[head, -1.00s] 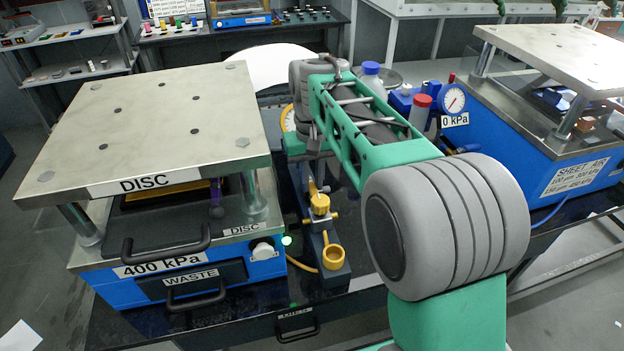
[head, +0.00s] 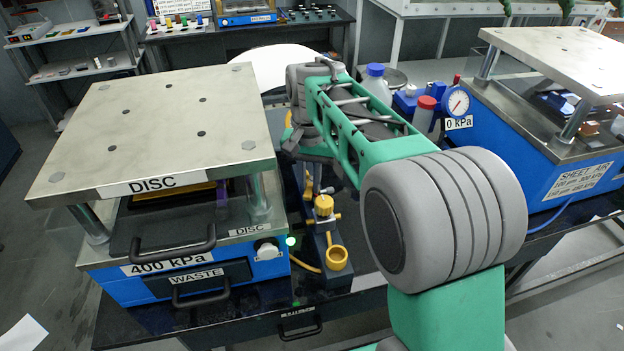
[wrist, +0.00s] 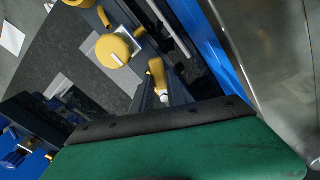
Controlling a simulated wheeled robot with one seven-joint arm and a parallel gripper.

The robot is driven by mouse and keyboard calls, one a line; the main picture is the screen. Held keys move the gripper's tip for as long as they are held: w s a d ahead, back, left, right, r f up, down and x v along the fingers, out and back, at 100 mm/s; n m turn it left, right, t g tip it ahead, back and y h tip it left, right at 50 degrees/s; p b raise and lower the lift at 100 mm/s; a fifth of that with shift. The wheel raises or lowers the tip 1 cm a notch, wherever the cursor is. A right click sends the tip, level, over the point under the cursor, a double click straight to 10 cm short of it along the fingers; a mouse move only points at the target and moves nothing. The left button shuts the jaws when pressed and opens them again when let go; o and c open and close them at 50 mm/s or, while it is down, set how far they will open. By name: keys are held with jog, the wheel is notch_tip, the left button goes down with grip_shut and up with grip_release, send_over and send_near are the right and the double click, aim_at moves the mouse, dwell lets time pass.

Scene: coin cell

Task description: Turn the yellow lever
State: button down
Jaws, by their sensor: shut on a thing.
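The yellow lever (wrist: 157,74) shows in the wrist view, standing on the dark valve block, with a pale tip at its lower end by the edge of my gripper. In the head view only a sliver of the lever (head: 309,186) shows, beside the round yellow knob (head: 325,205). My gripper (head: 318,172) is over the lever, left of the blue-capped bottle, and appears shut on it. Its fingertips are mostly hidden behind the green hand, so the exact contact cannot be seen. The yellow knob (wrist: 113,51) is also in the wrist view.
The DISC press (head: 150,130) stands close on the left, its plate overhanging. A yellow ring cup (head: 337,257) is in front of the valve. Bottles (head: 375,85) and a pressure gauge (head: 456,101) are behind right. The SHEET AIR press (head: 560,160) stands right.

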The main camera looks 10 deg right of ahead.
jog(key=shift+w+a+m, duration=0.1)
jog(key=shift+a+m, duration=0.05)
jog(key=shift+m, duration=0.25)
jog(key=c, duration=1.3)
grip_release()
